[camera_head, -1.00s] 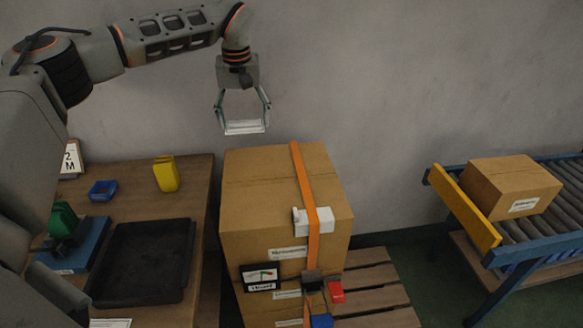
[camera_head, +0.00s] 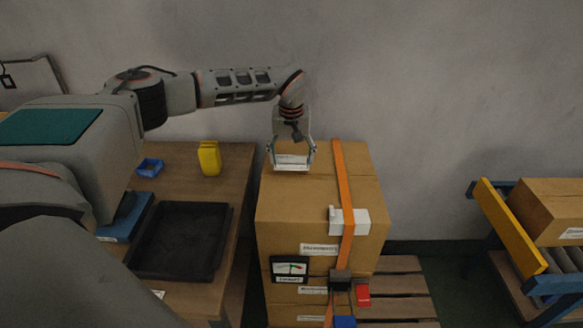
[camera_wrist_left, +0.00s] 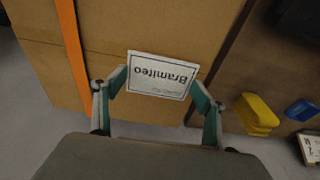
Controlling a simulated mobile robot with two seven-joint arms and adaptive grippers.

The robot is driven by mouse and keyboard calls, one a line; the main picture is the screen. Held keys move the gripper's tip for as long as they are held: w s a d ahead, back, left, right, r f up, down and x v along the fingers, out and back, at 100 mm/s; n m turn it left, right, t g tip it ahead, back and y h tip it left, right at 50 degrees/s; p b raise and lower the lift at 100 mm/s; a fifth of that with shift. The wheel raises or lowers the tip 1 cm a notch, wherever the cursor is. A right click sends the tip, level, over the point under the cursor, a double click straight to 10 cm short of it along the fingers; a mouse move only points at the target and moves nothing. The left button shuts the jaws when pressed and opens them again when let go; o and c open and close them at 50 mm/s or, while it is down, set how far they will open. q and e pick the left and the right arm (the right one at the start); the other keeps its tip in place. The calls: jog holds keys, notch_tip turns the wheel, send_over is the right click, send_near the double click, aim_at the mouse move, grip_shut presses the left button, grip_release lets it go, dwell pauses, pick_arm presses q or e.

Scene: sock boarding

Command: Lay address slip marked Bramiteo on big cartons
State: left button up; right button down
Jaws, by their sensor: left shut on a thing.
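The address slip (camera_wrist_left: 160,75) reads "Bramiteo", upside down in the left wrist view. It also shows in the head view as a pale slip (camera_head: 291,162). My left gripper (camera_head: 291,160) is shut on the slip by its side edges, over the left part of the top big carton (camera_head: 318,200). In the left wrist view the gripper (camera_wrist_left: 160,80) has a fingertip at each side of the slip. I cannot tell whether the slip touches the carton top. The big cartons are stacked, with an orange strap (camera_head: 343,190) over them. My right gripper is not in view.
A white corner piece (camera_head: 349,221) sits under the strap. The left table holds a black tray (camera_head: 181,241), yellow item (camera_head: 209,158) and blue bin (camera_head: 150,168). A conveyor with a carton (camera_head: 560,205) stands right.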

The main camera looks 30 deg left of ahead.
aim_at(291, 163)
pick_arm(q)
jog(key=shift+f, duration=2.1)
jog(key=shift+f, duration=0.1)
jog(key=shift+f, duration=0.15)
jog(key=o, duration=0.7)
